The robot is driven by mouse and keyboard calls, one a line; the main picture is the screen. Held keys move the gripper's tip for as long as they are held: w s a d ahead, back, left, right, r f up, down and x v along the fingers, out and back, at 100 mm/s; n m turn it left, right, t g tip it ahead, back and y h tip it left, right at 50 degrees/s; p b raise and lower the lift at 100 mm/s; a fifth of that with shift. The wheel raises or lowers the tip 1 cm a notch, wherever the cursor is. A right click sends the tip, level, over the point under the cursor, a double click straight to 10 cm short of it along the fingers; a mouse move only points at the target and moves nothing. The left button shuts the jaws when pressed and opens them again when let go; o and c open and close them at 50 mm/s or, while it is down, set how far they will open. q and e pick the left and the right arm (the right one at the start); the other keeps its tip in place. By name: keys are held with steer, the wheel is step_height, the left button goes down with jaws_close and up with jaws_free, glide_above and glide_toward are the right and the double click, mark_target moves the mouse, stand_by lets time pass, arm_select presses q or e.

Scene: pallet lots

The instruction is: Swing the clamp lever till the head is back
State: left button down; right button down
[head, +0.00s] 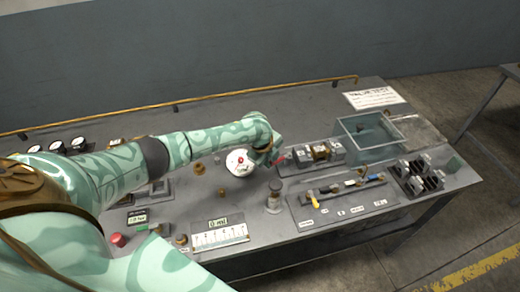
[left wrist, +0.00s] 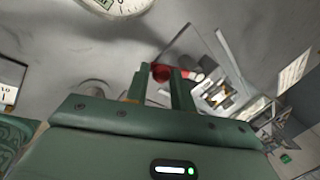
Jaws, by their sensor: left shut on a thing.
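The clamp (head: 321,152) is a small metal device on a grey plate right of the bench's middle. Its lever has a red grip (head: 282,160) at the left end. My left gripper (head: 276,159) is at this red end, shut on the lever. In the left wrist view the red grip (left wrist: 161,73) shows at the fingertips of my left gripper (left wrist: 163,78), and the clamp body (left wrist: 219,96) lies to the right. The fingers partly hide the lever, and I cannot tell how the clamp's head stands. My right gripper is not in view.
A round white dial (head: 239,162) sits just left of my left gripper. A clear open-topped box (head: 368,133) stands right of the clamp. A grey cylinder (head: 274,197) stands in front. A plate with a rail and small parts (head: 345,193) lies nearer the front edge.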

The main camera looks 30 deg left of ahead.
arm_select(q)
steer(key=d+n+p, duration=0.1)
steer(key=n+p, duration=0.1)
steer(key=d+n+y+p, duration=0.1)
steer(key=d+n+p, duration=0.1)
steer(key=shift+s+d+r, duration=0.1)
steer(key=shift+d+r, duration=0.05)
steer(key=shift+r, duration=0.25)
steer(key=shift+d+f+n+y+p, duration=0.1)
steer(key=shift+d+n+y+p, duration=0.55)
steer(key=shift+n, duration=0.35)
steer(key=shift+f, duration=0.1)
steer(key=c, duration=1.4)
jaws_free()
steer(key=shift+o, duration=0.6)
steer(key=shift+f, duration=0.15)
step_height(320, 180, up, 15)
steer(key=p, duration=0.8)
glide_above(279, 162)
steer(key=s+d, duration=0.4)
steer(key=s, duration=0.4)
steer(key=shift+s+d+r, duration=0.1)
steer(key=shift+d+r, duration=0.05)
steer(key=shift+r, duration=0.05)
